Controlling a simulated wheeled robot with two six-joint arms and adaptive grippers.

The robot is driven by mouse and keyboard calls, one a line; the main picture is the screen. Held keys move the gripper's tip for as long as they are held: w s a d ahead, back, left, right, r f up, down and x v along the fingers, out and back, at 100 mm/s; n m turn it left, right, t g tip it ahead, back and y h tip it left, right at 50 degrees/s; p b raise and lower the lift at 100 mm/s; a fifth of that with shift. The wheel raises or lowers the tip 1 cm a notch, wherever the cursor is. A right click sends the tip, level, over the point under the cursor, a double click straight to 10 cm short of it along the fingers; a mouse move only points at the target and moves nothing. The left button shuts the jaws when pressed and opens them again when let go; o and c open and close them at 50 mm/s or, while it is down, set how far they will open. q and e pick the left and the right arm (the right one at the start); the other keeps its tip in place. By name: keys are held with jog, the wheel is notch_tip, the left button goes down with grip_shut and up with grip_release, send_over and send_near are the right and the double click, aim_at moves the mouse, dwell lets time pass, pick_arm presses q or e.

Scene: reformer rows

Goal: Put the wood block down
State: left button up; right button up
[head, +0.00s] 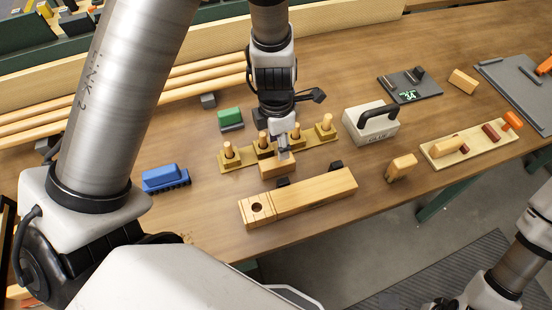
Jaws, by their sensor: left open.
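A small wood block (275,170) is directly below my left gripper (284,153), in front of a row of brass-coloured bases with wooden pegs (229,154). My left gripper points down and is open, with its fingertips at the block's top. The gripper and wrist hide part of the block and of the peg row. I cannot tell if the block's underside touches the table. My right arm (520,262) is at the lower right, away from the table; its gripper is not in view.
A long wooden beam with a hole (305,198) lies just in front of the block. Free table lies at the front left.

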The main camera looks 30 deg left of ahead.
aim_at(277, 161)
pick_arm(q)
jog(key=shift+s+d+f+m, duration=0.2)
jog(key=shift+f+m, duration=0.1)
jog(key=shift+f, duration=0.1)
jog(key=f+b, duration=0.1)
jog(key=f, duration=0.1)
jog(key=f+b, duration=0.1)
jog(key=f, duration=0.1)
jog(key=f+b, duration=0.1)
jog(key=f, duration=0.1)
jog(key=shift+s+a+f, duration=0.15)
jog(key=shift+a+f, duration=0.1)
jog(key=shift+f, duration=0.15)
jog(key=shift+f+b, duration=0.4)
jog(key=shift+f, duration=0.05)
jog(key=shift+c, duration=0.4)
grip_shut()
